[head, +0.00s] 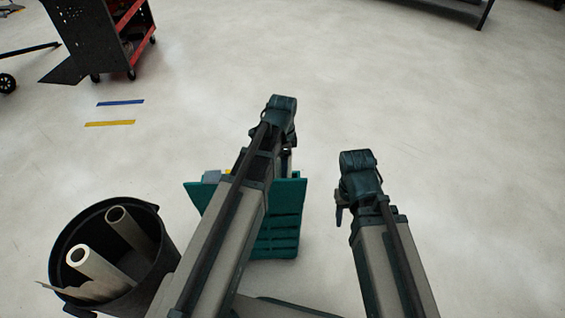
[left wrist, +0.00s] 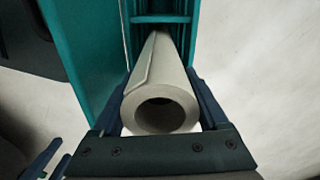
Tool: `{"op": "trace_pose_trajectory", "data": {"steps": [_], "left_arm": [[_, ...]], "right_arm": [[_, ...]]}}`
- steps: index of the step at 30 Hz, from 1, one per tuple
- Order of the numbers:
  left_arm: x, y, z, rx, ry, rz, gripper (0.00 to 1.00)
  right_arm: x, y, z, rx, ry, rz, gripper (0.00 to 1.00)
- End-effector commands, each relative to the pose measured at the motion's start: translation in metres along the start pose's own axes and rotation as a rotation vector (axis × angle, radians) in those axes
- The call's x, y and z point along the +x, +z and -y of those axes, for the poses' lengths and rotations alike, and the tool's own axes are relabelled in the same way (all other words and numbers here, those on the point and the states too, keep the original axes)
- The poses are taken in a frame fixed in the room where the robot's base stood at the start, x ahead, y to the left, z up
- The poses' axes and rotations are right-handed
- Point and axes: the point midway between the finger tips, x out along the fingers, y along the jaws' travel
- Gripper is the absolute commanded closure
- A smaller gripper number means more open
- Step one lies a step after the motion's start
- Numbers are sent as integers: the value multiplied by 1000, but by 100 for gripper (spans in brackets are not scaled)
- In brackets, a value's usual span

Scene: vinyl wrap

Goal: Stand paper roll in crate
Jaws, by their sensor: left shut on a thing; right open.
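A pale grey paper roll (left wrist: 160,85) shows in the left wrist view, its hollow near end facing the camera. My left gripper (left wrist: 161,100) is shut on it, one finger on each side. The teal crate (left wrist: 85,40) lies beyond, and the roll's far end reaches between its walls. I cannot tell whether it touches the crate's bottom. In the head view the crate (head: 278,245) is partly hidden behind my left arm, and the held roll is hidden. My right gripper (head: 345,200) is open, apart from the crate on its right; its fingertips are mostly hidden.
A black bin (head: 165,235) at the lower left holds light rolls (head: 92,265). A black and red tool cart (head: 125,40) stands at the upper left. Blue and yellow floor strips (head: 110,124) lie below it. The floor to the right is clear.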

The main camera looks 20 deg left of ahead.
Motion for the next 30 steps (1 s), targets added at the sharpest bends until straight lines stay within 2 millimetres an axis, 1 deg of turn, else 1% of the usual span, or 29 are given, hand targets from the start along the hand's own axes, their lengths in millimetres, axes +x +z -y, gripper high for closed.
{"op": "trace_pose_trajectory", "data": {"steps": [1, 21, 27, 30], "left_arm": [[12, 0, 0, 0, 0, 0, 100], [88, 0, 0, 0, 0, 0, 100], [108, 0, 0, 0, 0, 0, 100], [113, 0, 0, 0, 0, 0, 100]], "right_arm": [[12, -1, 1, 0, 0, 0, 50], [88, -5, 7, -2, 7, 0, 50], [107, -6, 8, -3, 11, -1, 50], [112, -7, 8, -4, 12, -1, 50]]}}
